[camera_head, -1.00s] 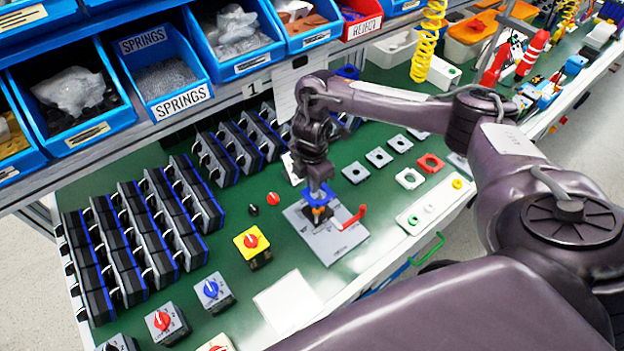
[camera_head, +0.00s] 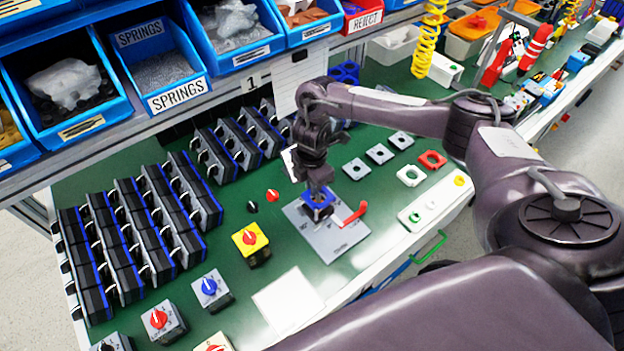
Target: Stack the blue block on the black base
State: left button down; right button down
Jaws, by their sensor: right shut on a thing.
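My right gripper (camera_head: 320,190) points down over the grey fixture plate (camera_head: 327,236). It is shut on the blue block (camera_head: 317,206), a small square blue piece with a pale middle. The block is low over the plate, just left of the red lever. My left gripper is out of view.
A red lever (camera_head: 355,214) sticks up at the plate's right side. A yellow box with a red knob (camera_head: 249,240) stands to the left. Rows of black and grey switch units (camera_head: 135,235) fill the left of the green bench. Blue bins (camera_head: 65,90) hang above.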

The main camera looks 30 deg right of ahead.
jog(key=c, duration=1.4)
grip_release()
jog(key=shift+w+f, duration=0.1)
jog(key=shift+f, duration=0.05)
jog(key=shift+c, duration=0.2)
jog(key=shift+r, duration=0.3)
notch_tip(320, 180, up, 7)
jog(key=shift+p, duration=0.85)
jog(key=shift+r, duration=0.2)
jog(key=shift+w, duration=0.1)
